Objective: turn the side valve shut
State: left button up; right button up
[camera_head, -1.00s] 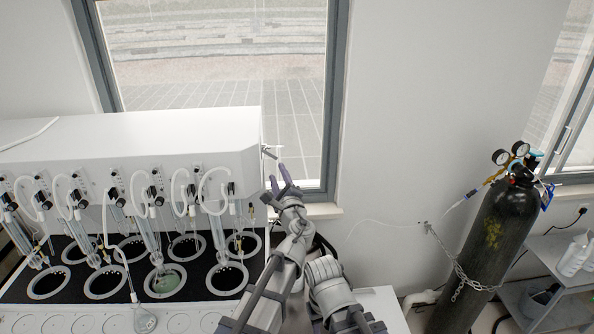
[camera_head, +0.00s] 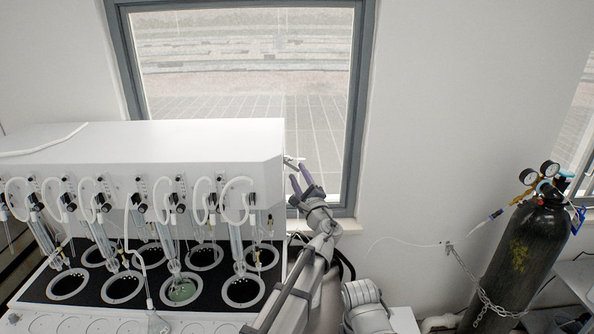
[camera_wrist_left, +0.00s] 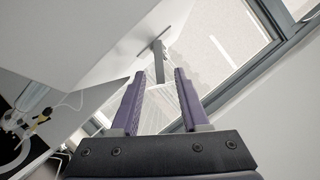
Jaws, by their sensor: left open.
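The side valve (camera_head: 291,161) sticks out from the right end of the white distiller housing (camera_head: 200,150). In the left wrist view the valve (camera_wrist_left: 158,60) shows as a grey T-shape, a stem with a crossbar. My left gripper (camera_head: 300,173) is beside the right end of the housing, close to the valve. Its purple jaws are open, and they also show in the left wrist view (camera_wrist_left: 159,76). The valve stem appears between and just beyond the fingertips, and I see no grip on it. My right gripper is not in view.
Glass tubes and hoses hang along the housing front above a black deck with several round wells (camera_head: 243,288). A window (camera_head: 250,60) is behind. A chained black gas cylinder (camera_head: 520,262) with gauges stands at the right. Bare wall lies between.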

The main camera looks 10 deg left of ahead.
pick_arm(q)
jog(key=shift+x, duration=1)
grip_shut()
jog(key=shift+s, duration=0.1)
